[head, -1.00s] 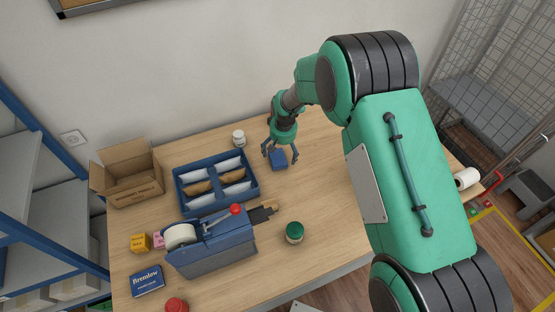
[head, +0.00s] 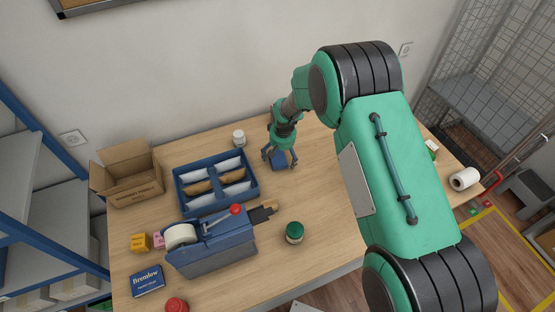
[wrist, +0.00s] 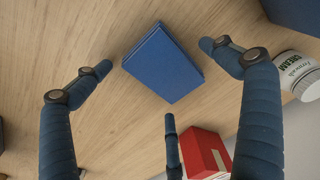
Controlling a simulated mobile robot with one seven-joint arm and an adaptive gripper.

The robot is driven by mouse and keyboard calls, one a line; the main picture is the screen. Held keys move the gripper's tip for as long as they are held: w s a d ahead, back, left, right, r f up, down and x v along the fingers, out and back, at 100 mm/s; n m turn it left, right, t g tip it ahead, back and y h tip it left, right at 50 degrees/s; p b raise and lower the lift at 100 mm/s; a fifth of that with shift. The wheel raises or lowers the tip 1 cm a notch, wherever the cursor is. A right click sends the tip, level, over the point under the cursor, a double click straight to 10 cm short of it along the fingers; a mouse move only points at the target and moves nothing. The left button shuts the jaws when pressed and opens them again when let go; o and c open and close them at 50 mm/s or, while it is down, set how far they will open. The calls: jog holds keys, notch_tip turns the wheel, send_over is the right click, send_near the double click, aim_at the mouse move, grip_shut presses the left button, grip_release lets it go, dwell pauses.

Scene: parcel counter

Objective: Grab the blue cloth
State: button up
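The blue cloth (wrist: 163,63) lies on the wooden table as a flat, folded block in the wrist view. In the head view the blue cloth (head: 279,159) shows below my gripper, partly covered by its fingers. My gripper (head: 278,162) is open above it. In the wrist view the fingers of my gripper (wrist: 158,75) are spread around the cloth, apart from it, with nothing between them but the cloth below.
A blue tray (head: 180,197) of packets stands left of the cloth, with a white jar (head: 239,138) behind it. A red box (wrist: 203,152) is near one finger in the wrist view. A tape dispenser (head: 212,262) and a green-lidded jar (head: 294,232) stand in front.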

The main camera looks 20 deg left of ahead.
aim_at(280, 156)
jog(key=c, duration=1)
jog(key=shift+r, duration=0.1)
jog(key=shift+r, duration=0.75)
notch_tip(280, 156, up, 2)
jog(key=shift+r, duration=0.1)
jog(key=s+d, duration=0.3)
jog(key=s, duration=0.1)
jog(key=s+d, duration=0.3)
jog(key=s, duration=0.1)
jog(key=s+d+r, duration=0.1)
jog(key=s+d, duration=0.2)
jog(key=s, duration=0.2)
jog(key=shift+d+r, duration=0.1)
